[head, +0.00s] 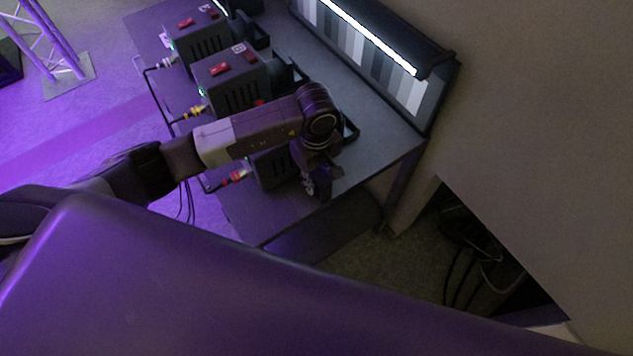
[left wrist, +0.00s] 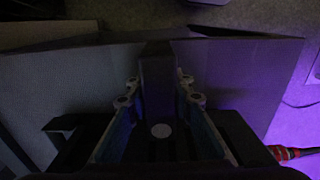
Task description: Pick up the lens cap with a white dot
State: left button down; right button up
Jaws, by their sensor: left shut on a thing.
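My left gripper (head: 317,186) is at the near end of the dark bench, beside the nearest camera-like box. In the left wrist view my left gripper (left wrist: 158,92) has its two fingers on either side of a dark thing. A white dot shows on dark material between the fingers; I take this to be the lens cap (left wrist: 160,131), though its outline is lost in shadow. The cap cannot be made out in the head view, where my arm and gripper cover that spot. My right gripper is not in view.
Dark boxes with red switches (head: 238,82) stand in a row along the bench (head: 378,133). Cables with coloured plugs, one red (head: 234,178), leave their left side. A lit striped panel (head: 375,55) stands along the back edge. The bench's near right corner is clear.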

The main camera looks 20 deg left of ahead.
pick_arm(q)
notch_tip(320, 180, up, 19)
jog(key=b, duration=0.3)
jog(key=shift+b, duration=0.4)
